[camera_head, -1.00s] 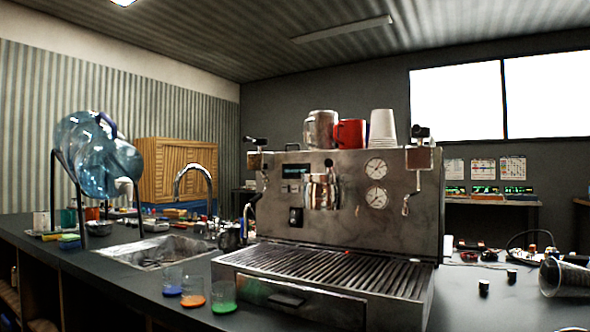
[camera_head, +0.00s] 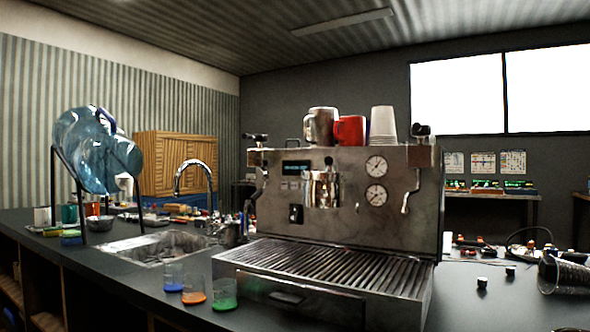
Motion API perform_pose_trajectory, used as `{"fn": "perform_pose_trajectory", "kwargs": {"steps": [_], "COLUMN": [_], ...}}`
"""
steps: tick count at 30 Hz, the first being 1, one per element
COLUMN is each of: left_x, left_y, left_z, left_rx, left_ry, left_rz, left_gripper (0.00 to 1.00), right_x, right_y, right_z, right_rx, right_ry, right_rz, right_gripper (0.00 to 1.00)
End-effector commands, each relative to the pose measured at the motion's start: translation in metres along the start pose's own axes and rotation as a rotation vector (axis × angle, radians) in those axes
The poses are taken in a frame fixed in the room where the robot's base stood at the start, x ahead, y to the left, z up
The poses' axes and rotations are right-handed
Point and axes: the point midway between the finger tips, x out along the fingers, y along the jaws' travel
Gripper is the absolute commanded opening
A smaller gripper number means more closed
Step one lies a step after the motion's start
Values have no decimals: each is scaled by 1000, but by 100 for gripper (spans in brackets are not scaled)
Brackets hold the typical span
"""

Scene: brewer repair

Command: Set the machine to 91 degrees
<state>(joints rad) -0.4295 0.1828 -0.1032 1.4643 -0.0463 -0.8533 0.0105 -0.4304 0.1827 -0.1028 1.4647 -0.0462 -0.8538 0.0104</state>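The espresso machine (camera_head: 345,225) stands on the dark counter in the middle of the head view. Its small dark display (camera_head: 295,167) is at the upper left of the front panel, with faint text too small to read. Small buttons (camera_head: 290,185) sit below the display, and a dark switch (camera_head: 296,214) is lower down. Two round white gauges are on the right of the panel, the upper one (camera_head: 376,165) above the lower one (camera_head: 376,195). Neither of my grippers is in view.
A steel jug (camera_head: 321,126), a red mug (camera_head: 349,131) and stacked cups (camera_head: 382,125) stand on the machine. Three small cups, one of them orange-based (camera_head: 194,292), stand at front left. A sink (camera_head: 155,249) and blue water bottle (camera_head: 90,150) are left. Small black knobs (camera_head: 482,283) lie right.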

Motion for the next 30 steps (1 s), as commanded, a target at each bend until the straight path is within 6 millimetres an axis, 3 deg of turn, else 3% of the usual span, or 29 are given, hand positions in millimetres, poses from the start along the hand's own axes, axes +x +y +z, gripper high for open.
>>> {"fn": "perform_pose_trajectory", "kwargs": {"steps": [1, 9, 30], "left_x": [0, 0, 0], "left_y": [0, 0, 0], "left_z": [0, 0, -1], "left_rx": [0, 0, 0], "left_ry": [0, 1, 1], "left_rz": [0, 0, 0], "left_gripper": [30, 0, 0], "right_x": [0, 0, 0], "right_y": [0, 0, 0], "right_z": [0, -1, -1], "right_rx": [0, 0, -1], "right_ry": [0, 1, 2], "right_rz": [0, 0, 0], "right_gripper": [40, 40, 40]}}
